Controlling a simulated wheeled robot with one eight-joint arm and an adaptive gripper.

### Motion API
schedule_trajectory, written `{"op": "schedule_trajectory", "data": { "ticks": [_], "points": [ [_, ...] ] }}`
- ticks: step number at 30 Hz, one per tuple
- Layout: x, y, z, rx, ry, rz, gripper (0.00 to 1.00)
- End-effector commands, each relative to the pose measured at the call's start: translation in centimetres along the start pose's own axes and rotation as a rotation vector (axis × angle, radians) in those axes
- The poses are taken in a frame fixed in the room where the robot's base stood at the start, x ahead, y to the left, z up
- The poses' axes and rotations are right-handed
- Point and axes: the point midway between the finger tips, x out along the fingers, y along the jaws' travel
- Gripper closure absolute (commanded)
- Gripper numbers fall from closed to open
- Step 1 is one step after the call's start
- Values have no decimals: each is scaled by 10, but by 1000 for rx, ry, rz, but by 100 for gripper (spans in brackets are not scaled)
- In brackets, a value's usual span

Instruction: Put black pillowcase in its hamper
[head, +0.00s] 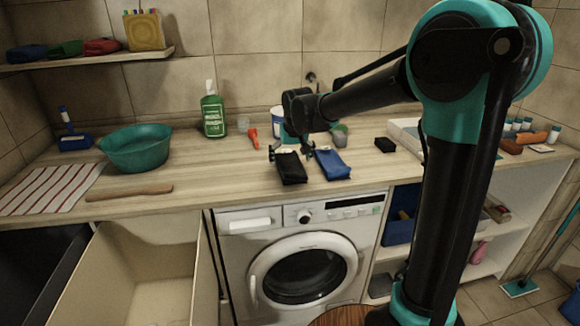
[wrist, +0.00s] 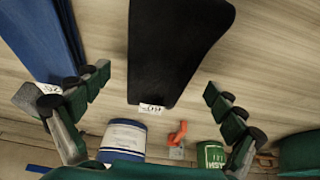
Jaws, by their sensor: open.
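The black pillowcase (head: 291,169) lies folded on the wooden counter, near its front edge above the washing machine. In the wrist view the black pillowcase (wrist: 180,45) has a small white label at its near end. My gripper (head: 290,153) is at the far end of the pillowcase. Its open fingers (wrist: 157,82) stand apart on either side of the label end, with nothing held. At the lower left of the head view are an open dark hamper (head: 42,268) and an open beige hamper (head: 158,245). Most of the dark one's inside is out of view.
A folded blue cloth (head: 332,164) lies close beside the pillowcase, also at the left of the wrist view (wrist: 40,35). A green bottle (head: 213,116), red-orange object (head: 252,137), teal basin (head: 136,149), wooden stick (head: 130,192) and striped towel (head: 45,188) occupy the counter.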

Motion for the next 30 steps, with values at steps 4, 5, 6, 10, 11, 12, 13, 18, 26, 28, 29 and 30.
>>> {"op": "schedule_trajectory", "data": {
  "ticks": [4,5,6,10,11,12,13,18,26,28,29,30],
  "points": [
    [17,0,0,0,0,0,5],
    [19,0,0,0,0,0,5],
    [20,0,0,0,0,0,5],
    [22,0,0,0,0,0,5],
    [21,0,0,0,0,0,5],
    [21,0,0,0,0,0,5],
    [21,0,0,0,0,0,5],
    [21,0,0,0,0,0,26],
    [21,0,0,-1,0,0,59],
    [21,0,0,-1,0,0,67],
    [21,0,0,-1,0,0,71],
    [21,0,0,-1,0,0,73]
  ]
}}
